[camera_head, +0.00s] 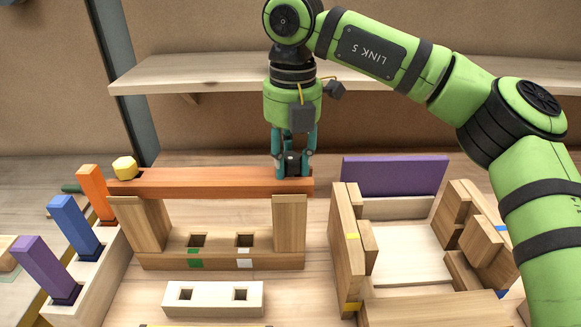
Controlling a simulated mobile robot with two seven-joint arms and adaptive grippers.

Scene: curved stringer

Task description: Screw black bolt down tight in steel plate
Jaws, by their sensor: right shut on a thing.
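My right gripper (292,170) points straight down over the right end of a long orange-brown board (205,182). Its teal fingers are shut on a small black piece, which I take to be the black bolt (292,163); the fingers hide much of it. The bolt's lower part and any hole under it are hidden. No grey steel plate shows; the orange-brown board lies level across two wooden uprights. A yellow six-sided head (125,167) sits at the board's left end. My left gripper is not in view.
A long shelf (220,75) is behind. Orange, blue and purple blocks (40,268) stand in a holder at the left. A purple panel (394,175) and a wooden box frame (345,240) stand at the right. A pale two-hole block (213,297) lies in front.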

